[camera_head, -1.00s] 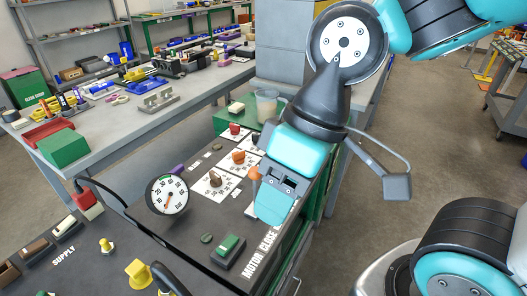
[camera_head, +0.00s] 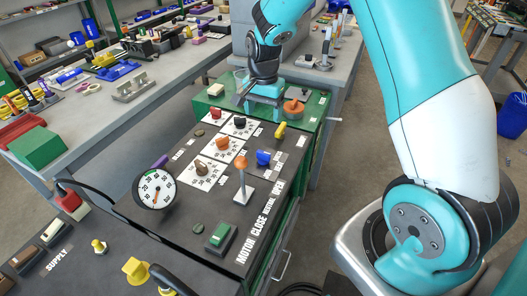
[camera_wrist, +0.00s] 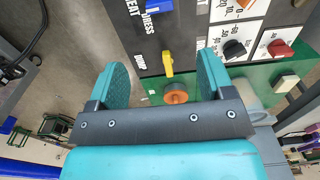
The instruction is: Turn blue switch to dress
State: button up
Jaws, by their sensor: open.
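The blue switch (camera_head: 263,157) stands on the dark panel, right of the white dial plates and behind the orange-topped lever. In the wrist view the blue switch (camera_wrist: 158,8) is cut by the top edge, with the DRESS label (camera_wrist: 151,27) beside it and a label ending in "EAT" to the left. My gripper (camera_head: 262,92) is over the green rear part of the cart, behind and apart from the blue switch. In the wrist view my gripper (camera_wrist: 163,68) is open, with nothing held. The yellow switch (camera_wrist: 168,63) shows between its fingers.
An orange round knob (camera_head: 293,108) sits on the green surface near my gripper. An orange-topped lever (camera_head: 241,164) rises in front of the blue switch. Black (camera_head: 240,122) and red (camera_head: 216,113) knobs stand left. A pressure gauge (camera_head: 157,190) is at the front left.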

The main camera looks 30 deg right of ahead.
aim_at(263, 152)
notch_tip(263, 152, down, 16)
jog(key=shift+r+p, duration=0.1)
jog(key=shift+p, duration=1.05)
jog(key=c, duration=0.9)
